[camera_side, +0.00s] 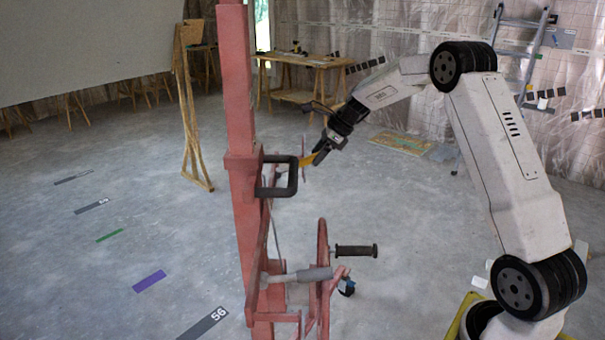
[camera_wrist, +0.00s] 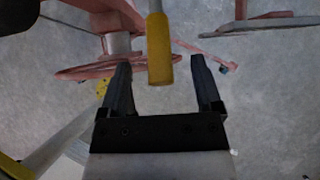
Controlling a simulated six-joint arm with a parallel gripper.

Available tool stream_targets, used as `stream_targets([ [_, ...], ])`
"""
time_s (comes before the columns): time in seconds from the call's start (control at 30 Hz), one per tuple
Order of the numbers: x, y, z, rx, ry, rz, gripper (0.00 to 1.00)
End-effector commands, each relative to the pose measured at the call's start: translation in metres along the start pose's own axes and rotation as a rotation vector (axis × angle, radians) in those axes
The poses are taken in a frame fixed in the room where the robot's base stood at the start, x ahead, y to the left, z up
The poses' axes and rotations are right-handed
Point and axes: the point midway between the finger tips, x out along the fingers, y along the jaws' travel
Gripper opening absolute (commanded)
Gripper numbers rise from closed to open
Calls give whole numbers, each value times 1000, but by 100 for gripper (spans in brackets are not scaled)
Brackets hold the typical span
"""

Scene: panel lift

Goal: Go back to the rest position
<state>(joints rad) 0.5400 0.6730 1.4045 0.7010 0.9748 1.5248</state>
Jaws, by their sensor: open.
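My gripper (camera_side: 327,151) is beside the upper part of the red panel lift (camera_side: 243,120), to the right of its mast. In the wrist view the two black fingers (camera_wrist: 163,88) stand apart. A yellow handle (camera_wrist: 159,50) shows between and beyond them, with clear gaps on both sides. In the side view the yellow handle (camera_side: 309,160) is close to the fingertips. I cannot tell how far in depth the handle is from the fingers.
A black bracket handle (camera_side: 292,176) sticks out from the mast just below my gripper. Lower down are a red wheel (camera_side: 322,270) and a black crank grip (camera_side: 356,251). A wooden table (camera_side: 305,62) and a ladder (camera_side: 528,55) stand behind. Open floor lies left.

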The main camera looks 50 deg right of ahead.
Motion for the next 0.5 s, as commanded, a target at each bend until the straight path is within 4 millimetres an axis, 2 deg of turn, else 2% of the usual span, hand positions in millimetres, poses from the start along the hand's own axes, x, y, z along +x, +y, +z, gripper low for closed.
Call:
stream_targets([
  [0.2, 16, 0, 1, -1, 0, 1, 82],
  [0.5, 18, 0, 1, -1, 0, -1, 82],
])
